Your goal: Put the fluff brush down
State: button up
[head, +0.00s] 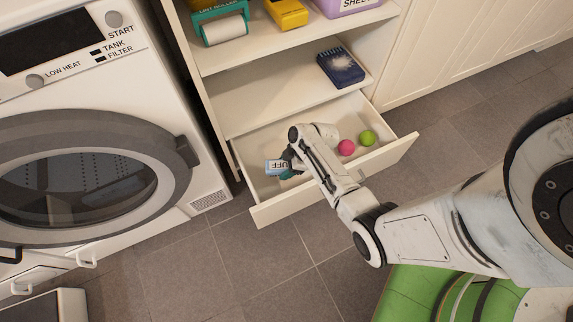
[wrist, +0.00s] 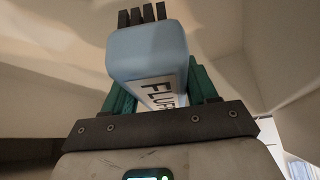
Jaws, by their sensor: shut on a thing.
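The fluff brush is a light blue block with a white label reading "FLUFF"; its end shows in the head view (head: 277,168) and it fills the middle of the wrist view (wrist: 148,55). My gripper (head: 288,168) is shut on it, with green finger pads on both sides of it in the wrist view (wrist: 158,92). The gripper and brush are over the left part of the open drawer (head: 345,186). Whether the brush touches the drawer floor I cannot tell. My arm hides part of the drawer's middle.
A pink ball (head: 346,148) and a green ball (head: 367,138) lie in the drawer's right part. A dark blue box (head: 340,67) sits on the shelf above. The washing machine (head: 90,150) stands at left. Grey tiled floor (head: 250,270) is clear in front.

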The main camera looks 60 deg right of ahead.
notch_tip(320, 180, down, 3)
jog(key=shift+f+b, duration=0.15)
jog(key=shift+b, duration=0.65)
jog(key=o, duration=0.9)
jog(key=shift+o, duration=0.2)
jog(key=p+v, duration=0.6)
jog(key=v, duration=0.6)
